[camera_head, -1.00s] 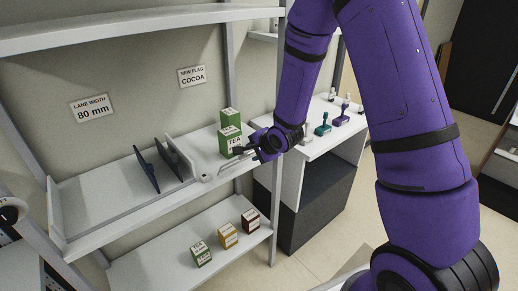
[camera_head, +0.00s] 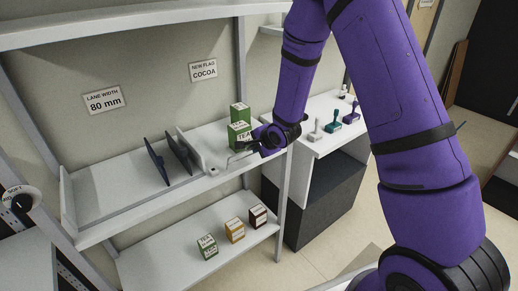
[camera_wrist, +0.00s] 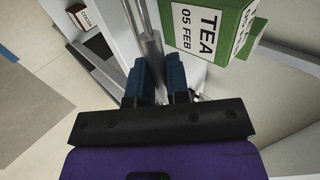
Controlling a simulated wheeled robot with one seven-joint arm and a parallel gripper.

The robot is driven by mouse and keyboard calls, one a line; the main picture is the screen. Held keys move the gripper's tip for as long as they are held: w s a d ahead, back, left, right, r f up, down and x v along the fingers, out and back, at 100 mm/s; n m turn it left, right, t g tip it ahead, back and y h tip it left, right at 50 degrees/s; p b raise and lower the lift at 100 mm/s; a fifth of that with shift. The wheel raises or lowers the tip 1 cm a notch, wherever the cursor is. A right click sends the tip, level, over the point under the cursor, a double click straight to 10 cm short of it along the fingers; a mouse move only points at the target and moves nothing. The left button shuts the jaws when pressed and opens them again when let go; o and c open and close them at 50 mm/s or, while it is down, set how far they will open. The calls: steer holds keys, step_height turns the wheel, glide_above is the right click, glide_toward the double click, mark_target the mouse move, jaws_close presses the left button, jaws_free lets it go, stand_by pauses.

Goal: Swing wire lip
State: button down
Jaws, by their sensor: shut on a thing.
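My gripper (camera_head: 243,147) is at the right end of the upper shelf, in front of the green tea boxes. It is shut on the thin wire lip (camera_head: 231,159) at the shelf's front; the exact grip point is small in the head view. In the wrist view, the two blue-grey fingers (camera_wrist: 160,75) are close around a thin metal rod. A green tea box (camera_head: 239,134) marked 05 FEB stands close beside the fingers and also fills the top right of the wrist view (camera_wrist: 215,25). Another green box (camera_head: 240,111) is behind it.
Two dark dividers (camera_head: 157,161) (camera_head: 179,152) stand on the upper shelf (camera_head: 110,190), with bare shelf to their left. Below, a lower shelf (camera_head: 165,262) holds green, orange and brown boxes (camera_head: 235,230). A white counter (camera_head: 318,145) with several stamps is to the right.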

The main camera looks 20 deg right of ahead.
steer(key=shift+w+r, duration=0.1)
steer(key=shift+w, duration=0.05)
steer(key=shift+w+a+r, duration=0.15)
steer(key=shift+w+a, duration=0.15)
steer(key=shift+w, duration=0.5)
steer(key=c, duration=1)
jaws_free()
steer(key=shift+s, duration=0.1)
steer(key=v, duration=1)
steer(key=shift+s+d+r, duration=0.1)
steer(key=shift+s+r, duration=0.15)
steer(key=shift+r, duration=0.05)
